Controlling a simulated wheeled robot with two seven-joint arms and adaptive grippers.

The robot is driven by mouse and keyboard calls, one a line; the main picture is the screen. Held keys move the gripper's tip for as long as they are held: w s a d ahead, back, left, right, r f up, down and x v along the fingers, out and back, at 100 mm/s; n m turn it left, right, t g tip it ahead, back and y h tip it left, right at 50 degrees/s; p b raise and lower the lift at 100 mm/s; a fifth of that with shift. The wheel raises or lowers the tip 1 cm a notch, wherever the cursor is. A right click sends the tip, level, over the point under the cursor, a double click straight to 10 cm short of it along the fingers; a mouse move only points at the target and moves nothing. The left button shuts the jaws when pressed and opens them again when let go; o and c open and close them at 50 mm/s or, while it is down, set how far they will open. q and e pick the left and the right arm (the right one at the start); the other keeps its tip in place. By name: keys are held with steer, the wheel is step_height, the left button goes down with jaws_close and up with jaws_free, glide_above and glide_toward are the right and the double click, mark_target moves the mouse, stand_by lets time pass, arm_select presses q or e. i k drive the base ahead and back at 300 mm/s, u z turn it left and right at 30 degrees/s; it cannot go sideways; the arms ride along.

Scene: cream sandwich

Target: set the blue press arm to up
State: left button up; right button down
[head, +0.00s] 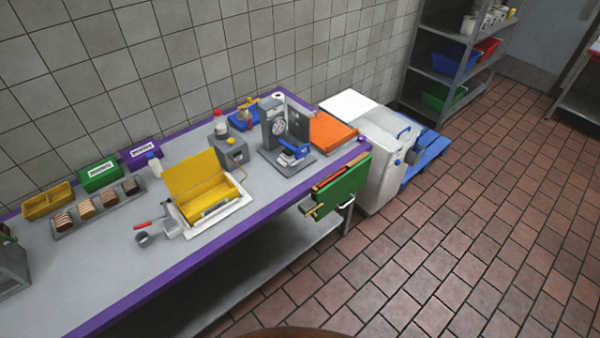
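A grey press-like machine (272,122) with a round dial stands on the bench near its far right end. A blue arm (294,151) sits low on the front of this machine, close above its grey base. It looks near level, but it is too small for me to tell its exact position. Neither of my grippers shows in the head view.
The grey bench (100,268) has a purple edge. A yellow open-lidded box (205,195), a grey box with a yellow button (230,152) and an orange slab (333,131) stand around the machine. The tiled floor (450,250) is clear.

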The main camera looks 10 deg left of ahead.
mark_target(290, 149)
steer(key=u, duration=0.95)
steer(key=i, duration=1.25)
steer(key=z, duration=0.5)
